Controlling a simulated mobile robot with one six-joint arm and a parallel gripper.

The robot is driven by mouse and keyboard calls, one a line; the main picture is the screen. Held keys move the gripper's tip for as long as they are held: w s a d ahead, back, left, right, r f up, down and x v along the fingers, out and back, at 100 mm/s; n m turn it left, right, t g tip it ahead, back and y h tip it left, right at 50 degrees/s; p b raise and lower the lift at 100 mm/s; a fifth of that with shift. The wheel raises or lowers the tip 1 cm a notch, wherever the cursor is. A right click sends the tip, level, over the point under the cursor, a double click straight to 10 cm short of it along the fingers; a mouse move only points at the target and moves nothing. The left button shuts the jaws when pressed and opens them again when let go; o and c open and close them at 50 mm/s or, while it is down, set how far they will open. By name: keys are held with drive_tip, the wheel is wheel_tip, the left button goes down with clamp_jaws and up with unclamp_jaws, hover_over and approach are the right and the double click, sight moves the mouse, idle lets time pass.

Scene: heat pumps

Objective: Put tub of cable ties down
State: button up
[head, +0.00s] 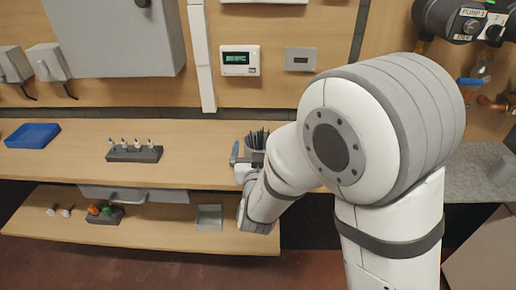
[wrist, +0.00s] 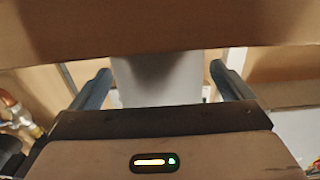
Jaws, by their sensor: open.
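The tub of cable ties (head: 257,142) is a grey tub with dark ties sticking up from it. It appears upright at the right part of the wooden bench, close to the wall; my arm and gripper hide its lower part in the head view. My gripper (head: 240,158) is at the tub. In the wrist view, a plain grey surface, probably the tub (wrist: 158,80), lies between the two fingers of my open gripper (wrist: 160,80). I cannot clearly tell whether either finger touches it.
A blue tray (head: 32,135) and a dark holder with several small bottles (head: 134,153) stand left on the bench (head: 75,160). A lower shelf (head: 150,238) carries a grey open bin (head: 209,217) and small parts. Bench space between holder and tub is clear.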

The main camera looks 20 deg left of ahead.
drive_tip(key=shift+w, duration=0.4)
drive_tip(key=shift+a, duration=0.1)
drive_tip(key=shift+c, duration=0.2)
drive_tip(key=c, duration=1.2)
